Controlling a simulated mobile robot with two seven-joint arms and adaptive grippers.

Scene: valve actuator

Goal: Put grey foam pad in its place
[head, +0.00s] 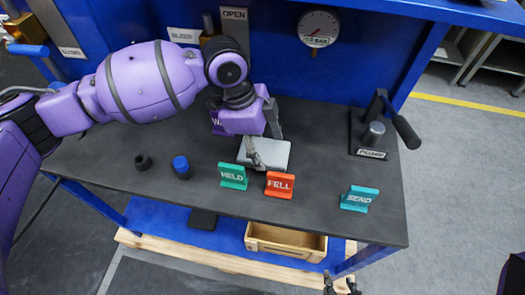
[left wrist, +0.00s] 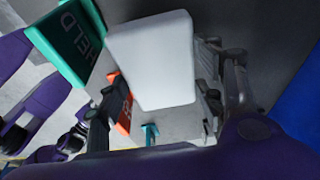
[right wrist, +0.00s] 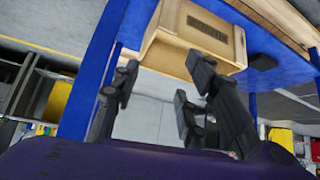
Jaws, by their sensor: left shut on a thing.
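The grey foam pad (head: 272,154) is a pale, flat, rounded block over the dark bench top, behind the HELD and FELL signs. My left gripper (head: 262,140) is shut on it, with one finger on its near left side and the other on its far right side. In the left wrist view the pad (left wrist: 152,62) fills the middle, between the fingers. Whether it touches the bench is hard to tell. My right gripper (right wrist: 155,105) is open and empty, low in front of the bench; its fingertips show at the bottom of the head view (head: 340,286).
Green HELD (head: 233,176), red FELL (head: 280,185) and teal SEND (head: 359,199) signs stand along the front. A blue-capped cylinder (head: 181,167) and a black ring (head: 143,162) are at left. A lever plunger (head: 372,135) is at right. A wooden crate (head: 286,243) sits below.

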